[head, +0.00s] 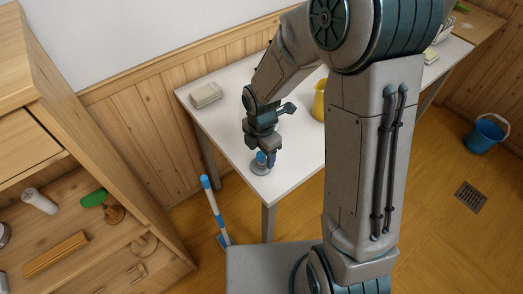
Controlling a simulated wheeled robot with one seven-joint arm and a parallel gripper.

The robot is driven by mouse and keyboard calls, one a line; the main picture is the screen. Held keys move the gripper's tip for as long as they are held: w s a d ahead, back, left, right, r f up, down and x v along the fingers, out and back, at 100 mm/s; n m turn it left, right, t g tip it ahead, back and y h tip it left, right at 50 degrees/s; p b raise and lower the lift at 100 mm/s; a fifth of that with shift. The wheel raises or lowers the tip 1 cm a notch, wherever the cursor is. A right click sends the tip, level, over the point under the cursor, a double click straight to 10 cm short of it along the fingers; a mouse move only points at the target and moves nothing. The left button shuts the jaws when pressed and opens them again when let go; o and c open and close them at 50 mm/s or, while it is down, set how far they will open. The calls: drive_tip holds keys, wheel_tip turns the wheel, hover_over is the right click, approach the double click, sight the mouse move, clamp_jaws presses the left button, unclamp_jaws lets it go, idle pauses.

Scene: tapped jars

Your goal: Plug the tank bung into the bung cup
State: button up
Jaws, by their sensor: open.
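My gripper (266,159) is low over the near corner of the white table, pointing down, with its jaws open. A small blue piece (261,157), which looks like the tank bung, is at its fingertips. Directly beneath is a round grey piece (259,169) on the table, which looks like the bung cup. The blue piece appears to be in or right on top of the grey one. The fingers partly cover both, so I cannot tell how deep it sits.
The white table (220,115) is mostly clear. A pale box (205,95) lies at its left, and a yellow container (319,101) is partly behind my arm. A blue-and-white handled tool (214,208) stands beside the table. A wooden shelf (150,215) is at left, a blue bucket (486,134) at right.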

drive_tip(key=shift+r, duration=0.2)
drive_tip(key=shift+r+p, duration=1.9)
drive_tip(key=shift+r, duration=0.1)
wheel_tip(320, 180, up, 14)
idle(1.1)
drive_tip(key=s+d+r+m+t, duration=0.1)
drive_tip(key=s+d+m, duration=0.5)
drive_tip(key=m, duration=0.6)
drive_tip(key=s+d+r+m+t, duration=0.2)
drive_tip(key=s+d+m, duration=0.3)
drive_tip(key=m, duration=0.7)
drive_tip(key=shift+s+d+r+m, duration=0.4)
drive_tip(key=shift+s+r, duration=0.4)
drive_tip(key=shift+s, duration=0.15)
